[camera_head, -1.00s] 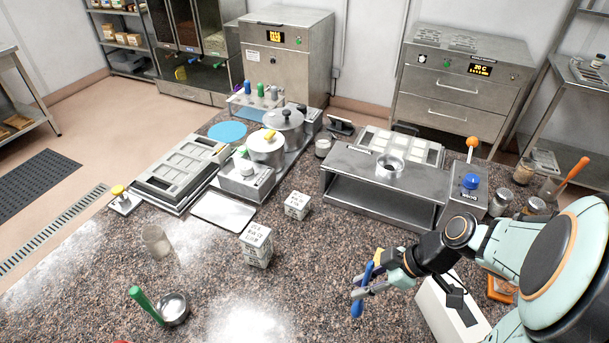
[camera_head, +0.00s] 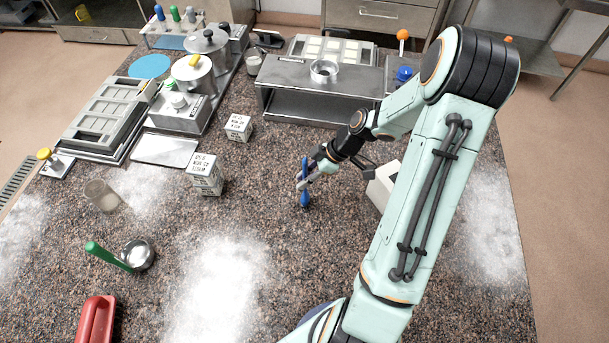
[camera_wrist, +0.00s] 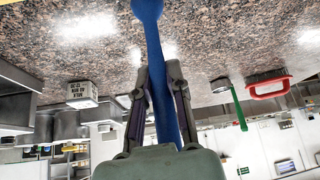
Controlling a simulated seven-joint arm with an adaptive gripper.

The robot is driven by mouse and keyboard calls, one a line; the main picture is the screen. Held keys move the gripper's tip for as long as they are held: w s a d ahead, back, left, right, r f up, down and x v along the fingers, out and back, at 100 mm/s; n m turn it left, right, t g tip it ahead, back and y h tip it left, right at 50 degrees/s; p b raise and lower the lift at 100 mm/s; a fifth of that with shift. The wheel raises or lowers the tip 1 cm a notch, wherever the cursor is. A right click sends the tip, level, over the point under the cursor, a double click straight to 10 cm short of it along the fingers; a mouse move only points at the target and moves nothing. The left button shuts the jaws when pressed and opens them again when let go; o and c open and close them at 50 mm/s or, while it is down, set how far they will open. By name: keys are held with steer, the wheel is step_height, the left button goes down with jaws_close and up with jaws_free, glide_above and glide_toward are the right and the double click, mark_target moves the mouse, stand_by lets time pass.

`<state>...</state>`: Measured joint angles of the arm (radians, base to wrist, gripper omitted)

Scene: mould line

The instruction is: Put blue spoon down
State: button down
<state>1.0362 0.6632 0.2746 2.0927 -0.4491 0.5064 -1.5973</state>
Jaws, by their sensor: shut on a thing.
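The blue spoon (camera_head: 304,184) is held upright in my gripper (camera_head: 306,181), over the middle of the speckled counter (camera_head: 255,215). In the wrist view the blue spoon (camera_wrist: 161,70) runs between the two fingers of my gripper (camera_wrist: 160,92), which are shut on its handle. Its wider end is at the top edge of that view. I cannot tell whether the lower end touches the counter.
White labelled boxes (camera_head: 206,175) stand to the left. A green-handled ladle (camera_head: 136,256) and a red-handled tool (camera_head: 97,318) lie at the front left. A steel stand (camera_head: 318,92) is behind the gripper. The counter around the spoon is clear.

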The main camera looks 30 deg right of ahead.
steer(key=c, duration=1.1)
jaws_free()
steer(key=shift+f, duration=0.15)
steer(key=v, duration=1.1)
steer(key=s+a+r+m+g+h, duration=0.2)
steer(key=a+r, duration=0.2)
steer(key=a, duration=0.5)
steer(key=s+a+r+m+g+h, duration=0.1)
steer(key=s+a+r+m+h, duration=0.1)
steer(key=s+a+m, duration=0.6)
steer(key=s+a+r, duration=0.1)
steer(key=s+a, duration=0.2)
steer(key=s, duration=0.1)
steer(key=shift+s+g+h, duration=0.25)
steer(key=shift+g+h, duration=0.05)
steer(key=shift+h, duration=0.1)
